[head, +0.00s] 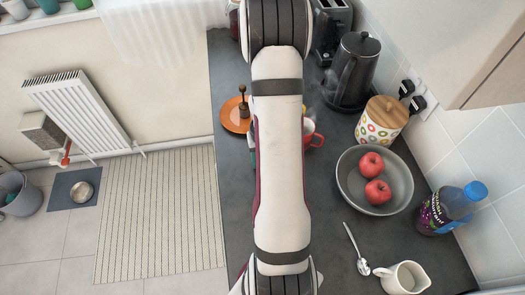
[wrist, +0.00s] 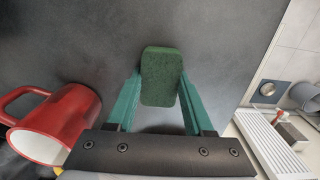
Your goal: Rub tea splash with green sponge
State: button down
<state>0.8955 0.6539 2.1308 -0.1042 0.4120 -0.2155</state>
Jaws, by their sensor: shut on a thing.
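My gripper (wrist: 159,88) is shut on the green sponge (wrist: 161,62), which sits between its two teal fingers in the wrist view. The sponge is held over the dark grey counter (wrist: 215,30); I cannot tell whether it touches the surface. In the head view my arm covers most of the gripper and the sponge. I cannot make out the tea splash in either view; the arm, sponge or gripper may hide it.
A red mug (wrist: 62,122) is close to the left of my gripper in the wrist view; it also shows in the head view (head: 313,138). An orange plate (head: 234,122), a bowl of apples (head: 346,190), a patterned canister (head: 381,122) and a kettle (head: 355,70) stand nearby.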

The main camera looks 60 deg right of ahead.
jog(key=shift+s+a, duration=0.3)
jog(key=shift+r, duration=4.05)
jog(key=w+a+r+n, duration=0.5)
jog(key=w+a+r, duration=0.6)
jog(key=w+a, duration=0.15)
jog(key=w+a+r+n, duration=0.1)
jog(key=a+r+n, duration=0.3)
jog(key=a+r, duration=0.5)
jog(key=a, duration=0.4)
jog(key=shift+w+r, duration=0.2)
jog(key=shift+w, duration=0.2)
jog(key=shift+d, duration=0.1)
